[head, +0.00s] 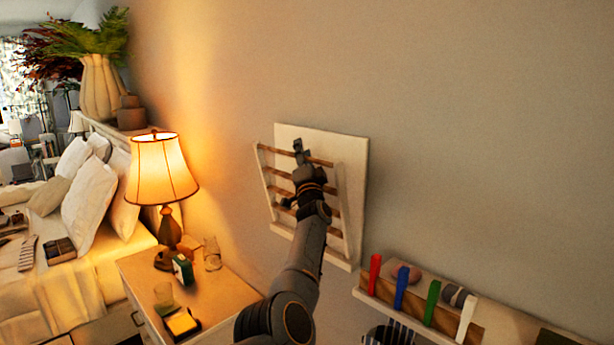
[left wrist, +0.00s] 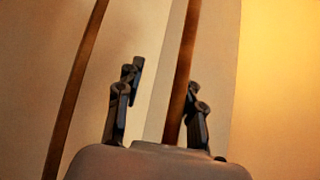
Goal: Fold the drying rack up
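The drying rack (head: 343,205) is mounted on the wall in the middle of the head view. It has a white back panel and a white frame with several wooden bars, and the frame's top leans out from the panel. My left gripper (head: 301,152) is at the upper part of the rack, near the top bar, and my forearm hides part of the lower bars. In the left wrist view, the left gripper (left wrist: 163,85) has its fingers apart. A wooden bar (left wrist: 182,75) runs between them in the picture, closer to the right finger. I cannot tell whether they touch it. My right gripper is out of view.
A nightstand (head: 216,289) with a lit lamp (head: 161,172), glasses and small items stands at the lower left, beside the bed (head: 84,285). A wall shelf (head: 527,325) with colored pegs is at the lower right. The wall above the rack is clear.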

